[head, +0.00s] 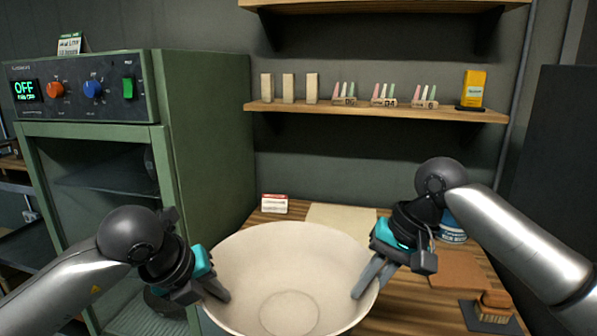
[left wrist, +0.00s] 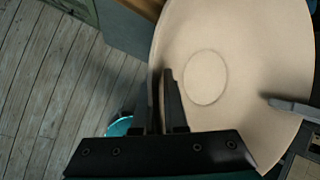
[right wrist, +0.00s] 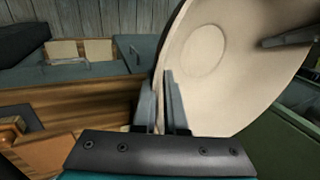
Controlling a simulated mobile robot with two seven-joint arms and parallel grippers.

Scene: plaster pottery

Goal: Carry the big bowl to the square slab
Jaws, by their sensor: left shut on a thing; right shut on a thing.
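The big cream bowl (head: 290,262) is held between my two grippers at the front of the table, its inside facing up toward the head camera. My left gripper (head: 217,289) is shut on its left rim and my right gripper (head: 370,278) on its right rim. The left wrist view shows the bowl (left wrist: 240,60) with floor beside it; the right wrist view shows it too (right wrist: 235,85). A flat pale slab (head: 343,217) lies on the table behind the bowl, partly hidden by it. The bowl's underside is hidden.
A green kiln (head: 205,140) stands at left, close to my left arm. A small card (head: 274,204), a blue-labelled tub (head: 452,230), a reddish-brown board (head: 455,268) and a brush (head: 495,308) are on the wooden table. A shelf (head: 380,112) with small pieces hangs above.

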